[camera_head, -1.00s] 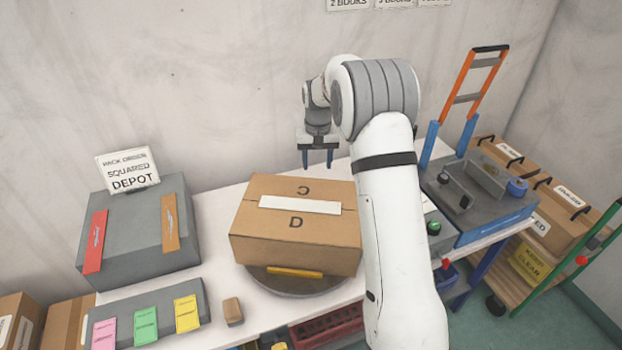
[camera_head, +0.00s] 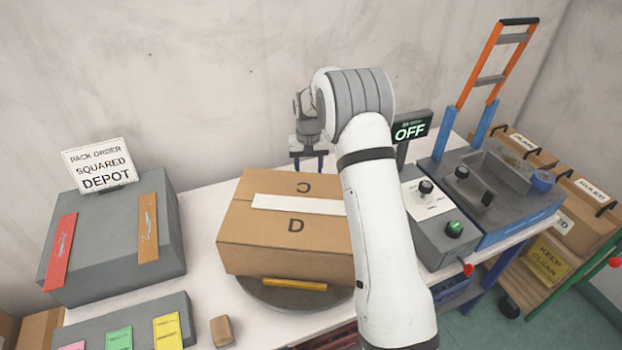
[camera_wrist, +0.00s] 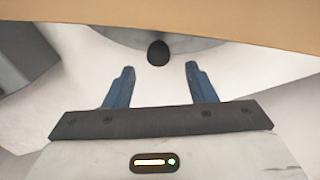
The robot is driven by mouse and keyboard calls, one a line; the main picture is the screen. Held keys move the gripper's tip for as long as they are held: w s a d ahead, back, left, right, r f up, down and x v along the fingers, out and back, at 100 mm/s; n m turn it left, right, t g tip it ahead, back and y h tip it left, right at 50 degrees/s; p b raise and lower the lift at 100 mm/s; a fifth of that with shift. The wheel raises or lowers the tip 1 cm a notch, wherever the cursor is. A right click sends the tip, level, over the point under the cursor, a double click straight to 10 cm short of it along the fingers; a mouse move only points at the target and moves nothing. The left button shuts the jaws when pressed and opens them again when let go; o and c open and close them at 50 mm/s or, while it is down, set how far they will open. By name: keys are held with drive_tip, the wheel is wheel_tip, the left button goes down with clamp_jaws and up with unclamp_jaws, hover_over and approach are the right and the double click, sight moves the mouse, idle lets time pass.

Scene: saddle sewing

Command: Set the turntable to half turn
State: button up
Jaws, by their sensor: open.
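The turntable (camera_head: 258,296) is a grey disc on the white bench with a yellow bar (camera_head: 295,284) at its front. A closed cardboard box (camera_head: 285,243) marked C and D sits on it and hides most of it. My gripper (camera_head: 308,163) is behind the box's far edge, its fingertips partly hidden there. In the wrist view my gripper (camera_wrist: 160,68) is open and empty. A black knob (camera_wrist: 158,52) at the grey turntable edge (camera_wrist: 190,42) shows just beyond and between the fingertips.
A grey block (camera_head: 110,235) with red and orange strips and a sign stands left. Colored cards and a small brown block (camera_head: 222,331) lie in front. Right of my arm are a control box (camera_head: 440,235) and a display (camera_head: 410,130) reading OFF.

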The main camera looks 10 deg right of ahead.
drive_tip(key=shift+d+f+p, duration=0.15)
drive_tip(key=shift+f+p, duration=0.3)
drive_tip(key=shift+f, duration=2.15)
clamp_jaws()
